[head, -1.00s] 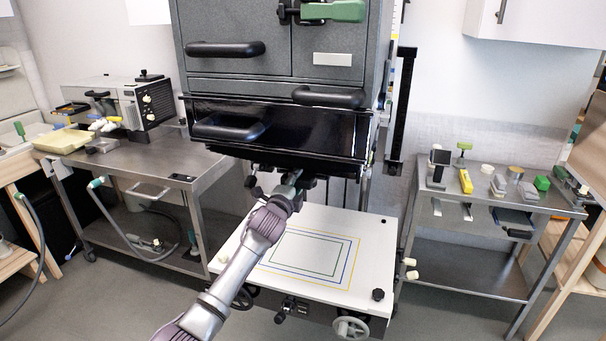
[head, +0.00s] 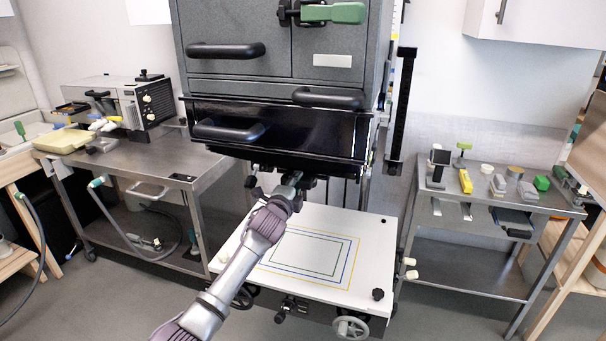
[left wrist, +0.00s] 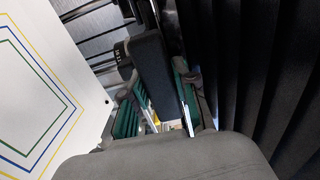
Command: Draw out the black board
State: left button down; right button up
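A glossy black board (head: 310,128) is set in the lower front of the large grey enlarger head, with a black bar handle (head: 228,130) at its left. I take this for the black board. My left gripper (head: 291,179) is under the board's lower edge, over the back of the white baseboard. In the left wrist view its two green-padded fingers (left wrist: 157,112) stand apart, on either side of a dark block (left wrist: 156,72). Whether they touch the block is unclear, and I cannot tell what part it is. My right gripper is out of view.
The white baseboard (head: 355,278) with coloured frame lines lies below. Black pleated bellows (left wrist: 270,70) hang close at the right in the wrist view. A steel cart (head: 150,170) stands left and another (head: 470,262) right. A black upright rail (head: 402,110) flanks the head.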

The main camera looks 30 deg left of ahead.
pick_arm(q)
jog(key=shift+r, duration=0.15)
dwell(0.3)
jog(key=shift+r, duration=0.15)
dwell(0.4)
jog(key=shift+s+p, duration=0.2)
jog(key=shift+p, duration=0.3)
jog(key=shift+p+v, duration=1.4)
jog(key=shift+v, duration=1.4)
jog(key=shift+d, duration=0.1)
